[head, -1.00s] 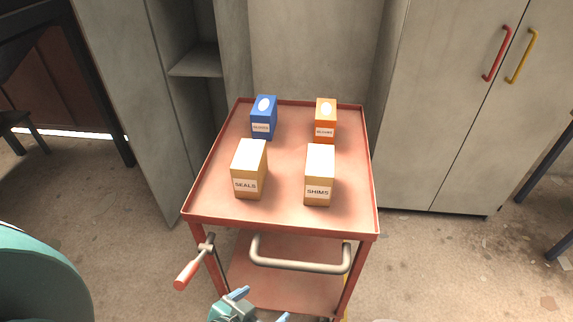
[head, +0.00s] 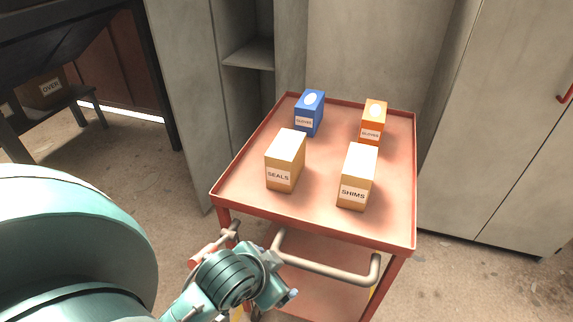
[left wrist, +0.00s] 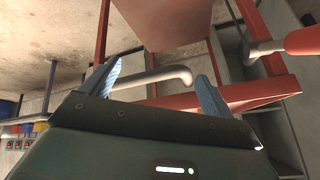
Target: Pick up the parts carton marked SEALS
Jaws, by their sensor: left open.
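The SEALS carton (head: 285,161) is a tan box with a white top and a white label. It stands upright at the front left of the red cart's top tray (head: 245,203). My left gripper (head: 284,278) is below the tray's front edge, near the cart handle, apart from the carton. In the left wrist view my left gripper (left wrist: 157,88) shows two blue fingers spread wide with no carton between them. The SEALS carton does not show in that view. My right gripper is in neither view.
The tan SHIMS carton (head: 357,178) stands right of SEALS. A blue box (head: 309,114) and an orange box (head: 373,124) stand behind. The grey cart handle (head: 325,266) juts from the front; it also crosses the left wrist view (left wrist: 150,79). Grey cabinets (head: 490,150) stand behind the cart.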

